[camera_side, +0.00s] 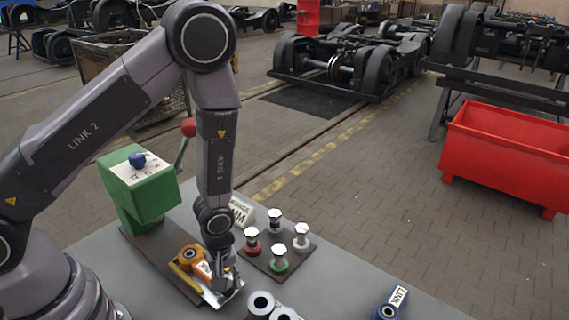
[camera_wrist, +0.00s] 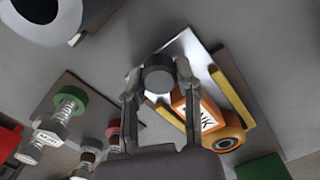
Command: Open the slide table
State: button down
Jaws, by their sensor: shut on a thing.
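The slide table is a silver plate (camera_wrist: 188,48) between yellow rails (camera_wrist: 233,90) on a dark base; in the side view the plate (camera_side: 212,299) shows partly behind my gripper. An orange link part (camera_wrist: 205,108) with a white label lies on it, also visible in the side view (camera_side: 189,256). A dark round knob (camera_wrist: 158,80) stands at the plate's end. My gripper (camera_wrist: 159,68) is shut on this knob, one finger on each side. In the side view my gripper (camera_side: 228,284) is low over the plate, and the knob is hidden there.
A dark board holds several bolts with coloured collars (camera_side: 279,259) to the right. Grey rings (camera_side: 261,303) lie at the front, close to my gripper. A green box (camera_side: 140,193) with a red-knobbed lever stands behind. A blue link (camera_side: 391,304) lies at the right.

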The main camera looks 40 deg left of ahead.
jog(key=c, duration=0.8)
grip_release()
jog(key=shift+r, duration=0.1)
notch_tip(320, 180, up, 12)
jog(key=shift+f, duration=0.1)
jog(key=a+r+m+t, duration=0.1)
jog(key=a+r+m, duration=0.2)
jog(key=r, duration=0.5)
jog(key=a+r+m+t, duration=0.2)
jog(key=a+r, duration=0.1)
jog(key=r, duration=0.4)
jog(key=s+a+r+m+t, duration=0.1)
jog(key=s+r+m, duration=0.1)
jog(key=s+r, duration=0.1)
jog(key=s+a+r+m, duration=0.2)
jog(key=s+r+m, duration=0.1)
jog(key=s+r, duration=0.1)
jog(key=s+a+r+m+t, duration=0.1)
jog(key=s+a+r+m, duration=0.1)
jog(key=s+r, duration=0.2)
jog(key=shift+s+a+m+t, duration=0.1)
jog(key=shift+s+m+t, duration=0.2)
jog(key=shift+s+m, duration=0.15)
